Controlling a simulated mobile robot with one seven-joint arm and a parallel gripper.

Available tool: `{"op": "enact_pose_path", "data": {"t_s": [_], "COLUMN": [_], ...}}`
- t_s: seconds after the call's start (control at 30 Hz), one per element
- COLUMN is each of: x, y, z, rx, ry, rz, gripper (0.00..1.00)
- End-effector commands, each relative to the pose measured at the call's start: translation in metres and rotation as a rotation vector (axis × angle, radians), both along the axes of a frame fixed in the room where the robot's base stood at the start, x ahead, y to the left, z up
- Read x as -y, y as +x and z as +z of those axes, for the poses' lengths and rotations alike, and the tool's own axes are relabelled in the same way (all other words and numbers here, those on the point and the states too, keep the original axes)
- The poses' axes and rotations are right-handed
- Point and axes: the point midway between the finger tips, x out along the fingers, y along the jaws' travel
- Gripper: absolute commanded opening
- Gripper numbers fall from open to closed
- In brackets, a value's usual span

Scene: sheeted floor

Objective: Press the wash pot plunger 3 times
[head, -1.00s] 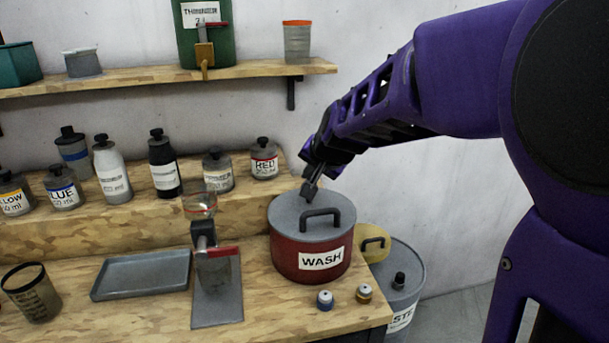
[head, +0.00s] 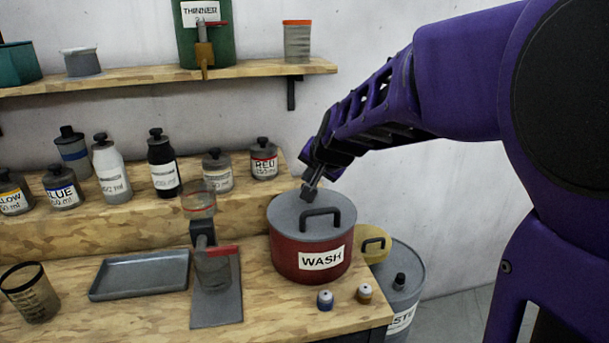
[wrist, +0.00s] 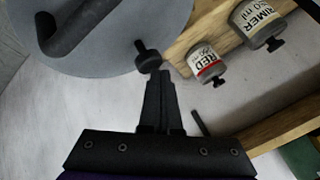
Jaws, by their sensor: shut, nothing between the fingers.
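The red wash pot (head: 300,262) stands at the right front of the bench, with a grey lid and a dark loop handle. In the wrist view its round lid (wrist: 110,45) fills the top left. A black plunger knob (wrist: 148,60) shows at the lid's edge, straight in front of my fingertips. My gripper (head: 308,192) is shut and empty, pointing down at the back left of the lid. In the wrist view my gripper (wrist: 158,75) appears to overlap the knob's lower edge; I cannot tell whether they touch. In the head view the plunger is hidden or merges with the fingertips.
Several bottles, including a red-labelled one (head: 264,161), stand on the raised step behind. A dispenser stand (head: 216,285) and a grey tray (head: 140,275) are left of the pot. Two small capped vials (head: 325,300) sit in front. A grey waste drum (head: 405,290) stands right of the bench.

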Motion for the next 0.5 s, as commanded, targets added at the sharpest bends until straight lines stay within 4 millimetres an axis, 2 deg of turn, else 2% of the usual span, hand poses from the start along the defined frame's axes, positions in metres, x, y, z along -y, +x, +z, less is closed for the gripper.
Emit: {"op": "enact_pose_path", "data": {"t_s": [0.5], "x": [-0.0002], "y": [-0.0005], "z": [-0.0083], "rx": [-0.004], "ry": [-0.001], "rz": [0.001], "gripper": [0.00]}}
